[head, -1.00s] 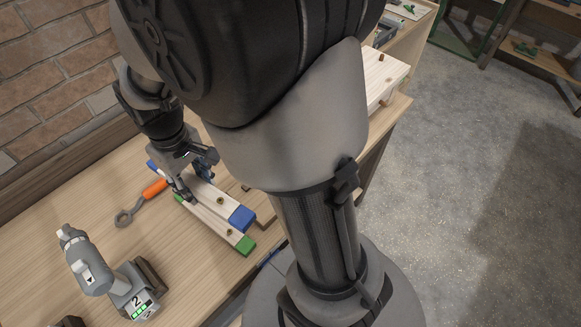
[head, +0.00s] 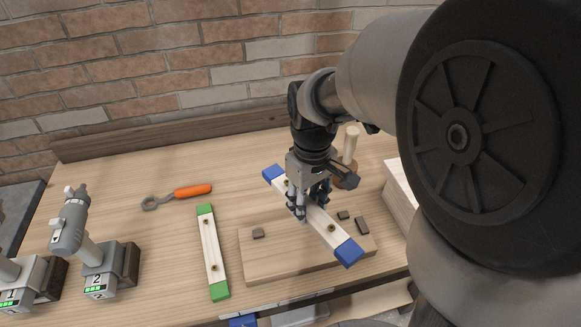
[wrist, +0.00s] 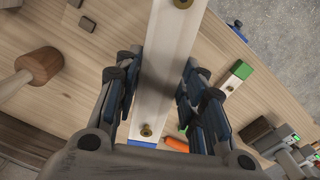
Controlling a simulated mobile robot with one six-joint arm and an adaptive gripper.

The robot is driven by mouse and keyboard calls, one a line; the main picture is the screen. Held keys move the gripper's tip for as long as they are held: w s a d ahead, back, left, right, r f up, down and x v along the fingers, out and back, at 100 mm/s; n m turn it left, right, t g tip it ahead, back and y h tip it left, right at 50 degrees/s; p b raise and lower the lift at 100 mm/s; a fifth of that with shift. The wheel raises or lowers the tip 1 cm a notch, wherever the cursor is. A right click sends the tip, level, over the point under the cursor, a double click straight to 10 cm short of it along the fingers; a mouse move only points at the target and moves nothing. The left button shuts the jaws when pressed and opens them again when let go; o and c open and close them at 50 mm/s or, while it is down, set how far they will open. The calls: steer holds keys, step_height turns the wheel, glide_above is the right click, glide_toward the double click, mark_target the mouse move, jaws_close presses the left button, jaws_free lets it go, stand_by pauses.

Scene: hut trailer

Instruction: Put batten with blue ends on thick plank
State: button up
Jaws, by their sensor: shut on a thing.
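The batten with blue ends (head: 322,221) is pale wood with two brass-coloured screws or knobs on its face. My gripper (head: 309,204) is shut on it near its middle. The batten lies slantwise over the thick plank (head: 270,265), its near blue end reaching toward the plank's front right. I cannot tell whether it touches the plank. The plank bears small dark blocks (head: 258,233) at its left and right. In the wrist view the batten (wrist: 166,55) runs between my fingers (wrist: 155,95), one blue end partly hidden by the gripper body.
A batten with green ends (head: 211,252) lies left of the plank. Behind it lies an orange-handled wrench (head: 186,193). Drills (head: 74,225) stand at the left. A wooden mallet (head: 349,148) stands behind my gripper, and a pale block (head: 398,196) is at right.

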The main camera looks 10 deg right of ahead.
mark_target(305, 247)
step_height(305, 247, down, 16)
steer(key=b, duration=0.5)
steer(key=shift+f, duration=0.15)
steer(key=o, duration=1.1)
steer(key=shift+o, duration=0.2)
